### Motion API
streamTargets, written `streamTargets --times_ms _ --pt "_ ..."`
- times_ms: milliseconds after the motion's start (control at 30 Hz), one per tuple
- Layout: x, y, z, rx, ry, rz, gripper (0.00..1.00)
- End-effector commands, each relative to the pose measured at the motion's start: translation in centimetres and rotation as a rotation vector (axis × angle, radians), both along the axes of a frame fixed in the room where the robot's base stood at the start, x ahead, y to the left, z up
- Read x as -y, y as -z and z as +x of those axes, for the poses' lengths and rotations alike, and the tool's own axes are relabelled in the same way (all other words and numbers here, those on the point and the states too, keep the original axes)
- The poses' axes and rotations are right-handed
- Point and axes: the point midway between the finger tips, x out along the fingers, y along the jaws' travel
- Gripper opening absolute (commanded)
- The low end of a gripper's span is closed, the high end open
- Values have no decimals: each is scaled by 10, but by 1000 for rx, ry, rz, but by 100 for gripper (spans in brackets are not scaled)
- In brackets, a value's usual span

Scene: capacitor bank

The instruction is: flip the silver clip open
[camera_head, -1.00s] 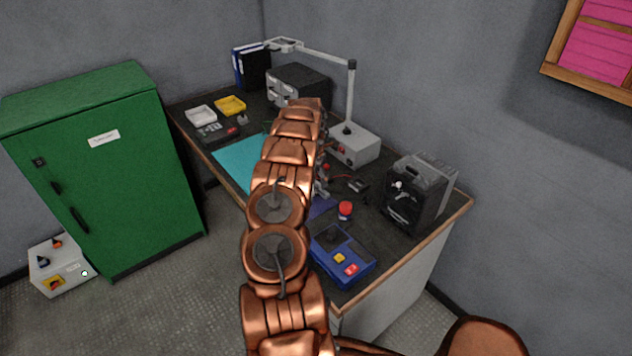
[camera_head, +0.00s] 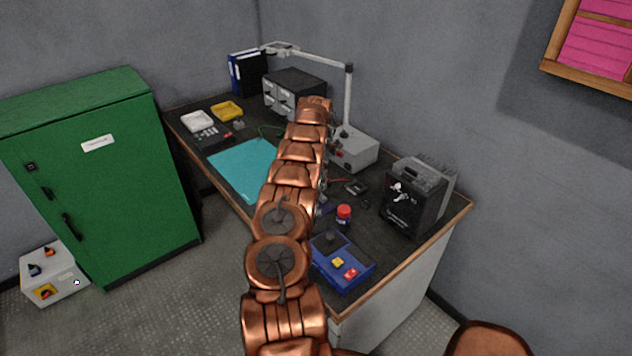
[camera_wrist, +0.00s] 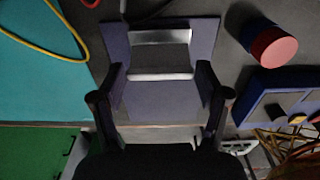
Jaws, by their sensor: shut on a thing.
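The silver clip (camera_wrist: 160,76) shows in the wrist view as a pale metal bar across a dull purple-blue block (camera_wrist: 205,38), with a second bright metal strip behind it. How far the clip is tilted is hard to tell. In the head view my own copper arm reaches over the bench and hides the gripper and the clip.
A teal mat (camera_head: 240,168) lies left of my arm. A grey lamp base (camera_head: 356,150) is behind. A green cabinet (camera_head: 110,190) stands left of the bench.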

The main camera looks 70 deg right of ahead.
Motion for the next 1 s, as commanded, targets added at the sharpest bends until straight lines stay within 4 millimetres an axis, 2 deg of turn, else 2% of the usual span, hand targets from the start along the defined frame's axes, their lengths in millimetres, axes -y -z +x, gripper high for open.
streamTargets --times_ms 500,533,767,1000 --pt "2 0 -4 -2 4 1 40" --pt "2 0 -4 -2 4 1 76" --pt "1 0 -1 0 1 2 100" --pt "0 0 0 1 0 3 100"
